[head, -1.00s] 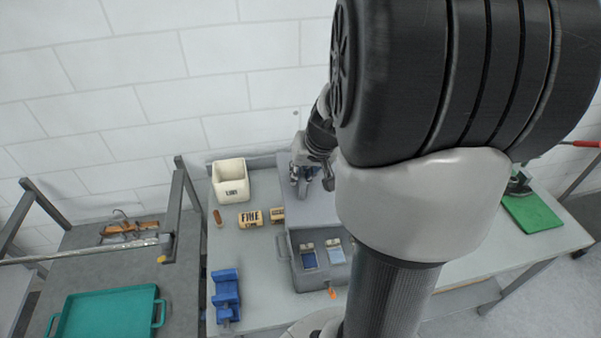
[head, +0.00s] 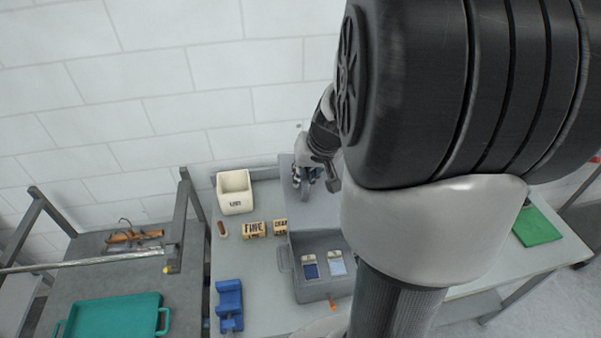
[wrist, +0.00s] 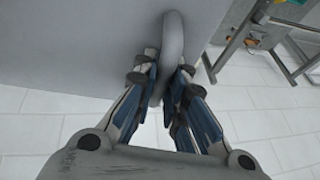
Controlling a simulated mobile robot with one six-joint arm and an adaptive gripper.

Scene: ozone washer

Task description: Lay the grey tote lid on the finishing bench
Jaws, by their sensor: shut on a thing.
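The grey tote lid (head: 299,212) shows behind the open grey tote (head: 312,292) in the head view, partly hidden by my arm. My gripper (head: 307,178) is at its upper part. In the wrist view the lid (wrist: 75,45) is a broad flat grey face, and my gripper (wrist: 164,75) is shut on its raised rounded grip (wrist: 172,40). The finishing bench (head: 262,308) is the pale grey table under the tote. I cannot tell whether the lid touches it.
On the bench are a cream bin (head: 234,200), labelled wooden blocks (head: 254,229), a small brown piece (head: 222,229) and a blue vise-like fixture (head: 229,303). Blue packets (head: 310,269) lie in the tote. A teal tray (head: 115,316) sits at left; a green mat (head: 537,227) lies at right.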

